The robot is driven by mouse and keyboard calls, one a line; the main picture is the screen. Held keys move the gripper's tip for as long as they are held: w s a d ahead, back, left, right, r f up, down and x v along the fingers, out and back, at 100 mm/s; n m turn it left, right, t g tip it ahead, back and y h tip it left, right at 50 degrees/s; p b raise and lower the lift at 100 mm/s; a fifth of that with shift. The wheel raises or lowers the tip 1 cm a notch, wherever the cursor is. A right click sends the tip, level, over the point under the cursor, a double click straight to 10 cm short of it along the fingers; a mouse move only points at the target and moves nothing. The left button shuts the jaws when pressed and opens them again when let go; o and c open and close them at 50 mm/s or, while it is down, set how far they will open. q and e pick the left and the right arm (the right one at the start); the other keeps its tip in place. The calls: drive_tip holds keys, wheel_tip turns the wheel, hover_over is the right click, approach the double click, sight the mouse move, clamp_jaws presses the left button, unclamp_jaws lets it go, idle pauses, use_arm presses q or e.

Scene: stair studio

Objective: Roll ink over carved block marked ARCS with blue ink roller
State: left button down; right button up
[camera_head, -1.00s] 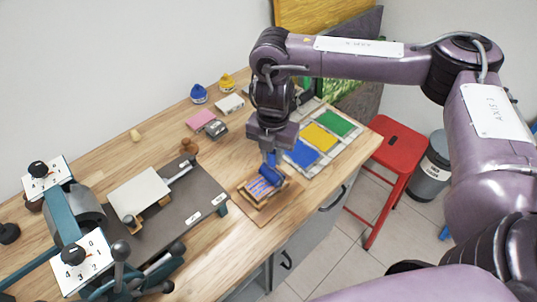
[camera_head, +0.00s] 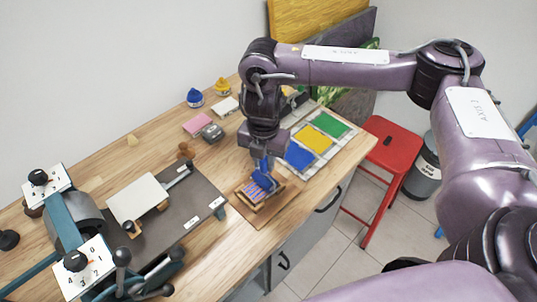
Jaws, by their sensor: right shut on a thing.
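The carved block (camera_head: 252,192) sits on a brown board near the front edge of the bench, with blue ink on its top. Its ARCS marking is too small to read. My right gripper (camera_head: 263,153) points down above the block, shut on the blue ink roller (camera_head: 265,180). The roller's blue drum is at the block's top right part and seems to touch it; the exact contact is too small to tell. My left gripper is not in view.
Blue, yellow and green ink slabs (camera_head: 317,139) lie right of the roller. A press (camera_head: 80,220) with a grey bed (camera_head: 180,215) fills the left. Ink pots (camera_head: 194,97) stand at the back. A red stool (camera_head: 393,145) is beyond the bench's right end.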

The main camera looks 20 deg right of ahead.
drive_tip(key=s+a+p, duration=0.2)
drive_tip(key=a, duration=0.4)
idle(0.8)
wheel_tip(320, 180, up, 7)
drive_tip(key=p, duration=0.7)
drive_tip(key=shift+p, duration=0.3)
drive_tip(key=shift+w+d, duration=0.1)
drive_tip(key=shift+w, duration=0.05)
